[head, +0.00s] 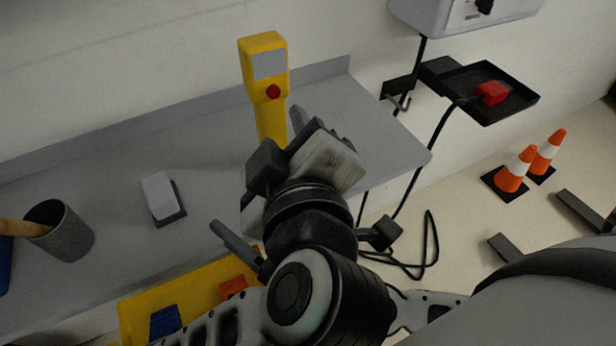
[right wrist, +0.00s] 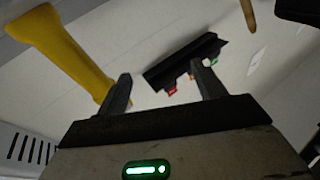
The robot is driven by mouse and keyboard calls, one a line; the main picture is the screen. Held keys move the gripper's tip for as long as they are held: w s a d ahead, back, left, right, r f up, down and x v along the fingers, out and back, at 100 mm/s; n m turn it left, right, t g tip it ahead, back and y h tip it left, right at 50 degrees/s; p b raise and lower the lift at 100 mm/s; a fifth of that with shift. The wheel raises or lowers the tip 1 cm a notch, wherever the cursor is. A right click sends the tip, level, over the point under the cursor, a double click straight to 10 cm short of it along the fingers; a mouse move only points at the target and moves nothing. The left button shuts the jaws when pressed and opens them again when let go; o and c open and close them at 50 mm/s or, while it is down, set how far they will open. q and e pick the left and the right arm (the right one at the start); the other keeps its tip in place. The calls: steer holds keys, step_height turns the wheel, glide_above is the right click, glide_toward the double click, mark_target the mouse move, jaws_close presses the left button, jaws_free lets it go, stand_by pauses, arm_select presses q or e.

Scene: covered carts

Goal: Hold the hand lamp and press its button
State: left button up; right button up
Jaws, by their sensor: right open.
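The yellow hand lamp (head: 272,114) stands upright in the head view, with a grey panel and a red button (head: 273,91) on its front. The right wrist view shows a yellow tapering body (right wrist: 62,50), apparently the lamp, at the upper left. My right gripper (right wrist: 162,72) is open there with nothing between its fingers; the yellow body is outside the left finger.
A grey shelf (head: 120,215) holds a dark cup (head: 66,238) and a pale block (head: 160,195). A yellow panel (head: 190,285) is at the lower front. A black tray (head: 525,98) with a red item and traffic cones (head: 514,172) are at right.

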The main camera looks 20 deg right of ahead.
mark_target(267, 115)
steer(key=w+d+m+h, duration=0.2)
steer(key=d+m+h, duration=0.3)
steer(key=d+h, duration=0.4)
steer(key=shift+t+h, duration=0.3)
steer(key=w, duration=1.5)
steer(key=shift+w+a+r, duration=0.1)
steer(key=shift+a+r, duration=0.2)
steer(key=shift+a, duration=0.05)
arm_select(q)
steer(key=shift+c, duration=0.3)
arm_select(e)
steer(key=c, duration=1.4)
arm_select(q)
jaws_close()
arm_select(e)
steer(key=shift+o, duration=0.2)
steer(key=shift+f, duration=0.1)
